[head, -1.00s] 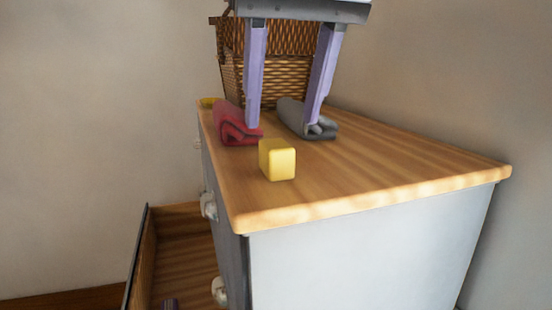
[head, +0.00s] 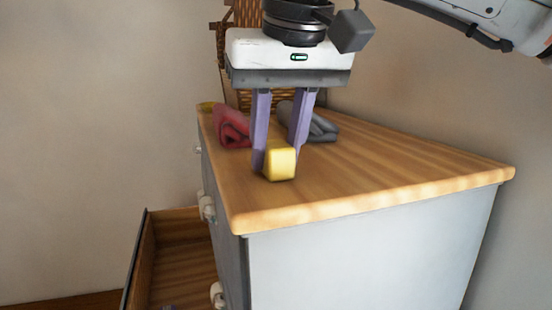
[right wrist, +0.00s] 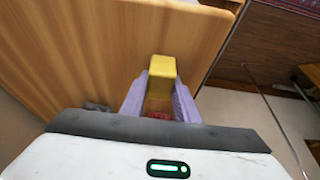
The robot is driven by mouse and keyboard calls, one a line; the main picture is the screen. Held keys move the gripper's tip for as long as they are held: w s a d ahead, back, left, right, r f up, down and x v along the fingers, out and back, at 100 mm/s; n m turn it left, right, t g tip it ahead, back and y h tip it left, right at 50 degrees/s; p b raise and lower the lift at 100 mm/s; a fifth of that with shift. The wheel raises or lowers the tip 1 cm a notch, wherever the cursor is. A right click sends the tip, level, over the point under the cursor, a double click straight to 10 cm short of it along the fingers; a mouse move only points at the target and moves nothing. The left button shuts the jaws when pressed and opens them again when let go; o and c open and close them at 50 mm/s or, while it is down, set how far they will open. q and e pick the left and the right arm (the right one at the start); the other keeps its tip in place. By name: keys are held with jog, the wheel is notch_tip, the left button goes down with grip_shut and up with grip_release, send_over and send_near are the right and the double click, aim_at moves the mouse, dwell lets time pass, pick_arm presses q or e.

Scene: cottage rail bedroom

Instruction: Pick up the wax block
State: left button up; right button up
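The wax block (head: 281,163) is a small yellow cube on the wooden top of the dresser (head: 370,180), near its front left corner. My right gripper (head: 279,160) points down at it with two purple fingers, one on each side of the block. The fingers are drawn in to about the block's width and appear closed on it. In the right wrist view the wax block (right wrist: 162,68) sits between the fingertips (right wrist: 161,82). The block seems to rest on the top, with no clear gap under it. My left gripper is out of view.
A rolled red cloth (head: 232,127) and a rolled grey cloth (head: 322,128) lie just behind the block. A wicker basket (head: 244,98) stands behind them, partly hidden by my gripper. An open drawer (head: 180,222) juts out at the left. The right side of the top is clear.

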aim_at(276, 143)
jog(key=c, duration=0.3)
notch_tip(276, 143, up, 10)
jog(key=p, duration=0.3)
jog(key=shift+p, duration=0.35)
jog(key=o, duration=0.6)
jog(key=c, duration=0.4)
